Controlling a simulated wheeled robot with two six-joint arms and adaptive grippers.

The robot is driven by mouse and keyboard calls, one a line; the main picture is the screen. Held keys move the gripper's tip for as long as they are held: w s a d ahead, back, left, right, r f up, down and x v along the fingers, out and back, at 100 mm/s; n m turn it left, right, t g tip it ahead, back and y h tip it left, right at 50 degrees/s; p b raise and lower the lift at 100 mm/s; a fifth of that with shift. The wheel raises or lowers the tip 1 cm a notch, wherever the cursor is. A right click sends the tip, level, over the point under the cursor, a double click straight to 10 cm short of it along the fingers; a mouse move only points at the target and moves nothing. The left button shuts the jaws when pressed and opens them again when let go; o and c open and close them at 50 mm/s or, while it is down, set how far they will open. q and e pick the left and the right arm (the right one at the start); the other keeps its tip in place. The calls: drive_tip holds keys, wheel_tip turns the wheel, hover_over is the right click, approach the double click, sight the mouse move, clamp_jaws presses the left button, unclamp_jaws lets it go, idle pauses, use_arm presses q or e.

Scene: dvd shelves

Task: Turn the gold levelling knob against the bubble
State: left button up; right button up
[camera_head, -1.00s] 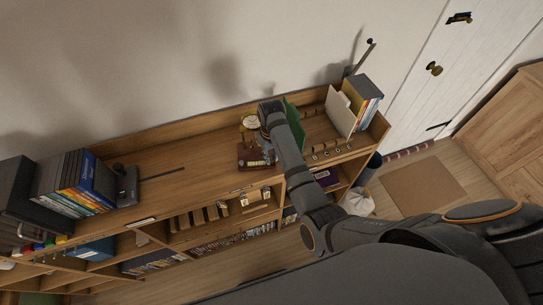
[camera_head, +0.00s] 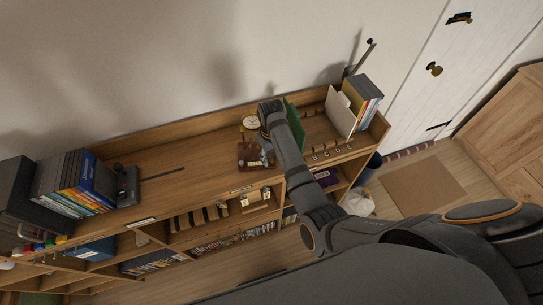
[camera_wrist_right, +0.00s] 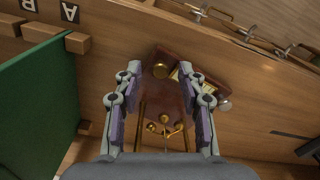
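A reddish-brown instrument base (camera_head: 247,157) with gold parts stands on the shelf top beside my right gripper; it also shows in the wrist view (camera_wrist_right: 172,54). A gold knob (camera_wrist_right: 160,71) sits near its edge, with a pale gold-framed piece, perhaps the bubble level (camera_wrist_right: 180,75), just to its right. A silver knob (camera_wrist_right: 224,106) is at the right corner. My right gripper (camera_wrist_right: 161,70) is open, its fingertips apart on either side of the gold knob, with gaps visible; whether they are at its height is unclear. In the head view the right gripper (camera_head: 267,148) is partly hidden. My left gripper is not in view.
A green divider (camera_wrist_right: 38,95) stands close to the left of the gripper in the wrist view. A round pale-gold item (camera_head: 249,122) is behind the base. Books and a white divider (camera_head: 340,112) stand at the right end. The shelf top (camera_head: 195,160) left of the base is mostly clear.

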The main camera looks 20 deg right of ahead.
sight(272, 160)
drive_tip(key=shift+r, duration=0.15)
wheel_tip(272, 160, up, 7)
drive_tip(key=shift+r, duration=0.1)
idle(0.3)
idle(0.4)
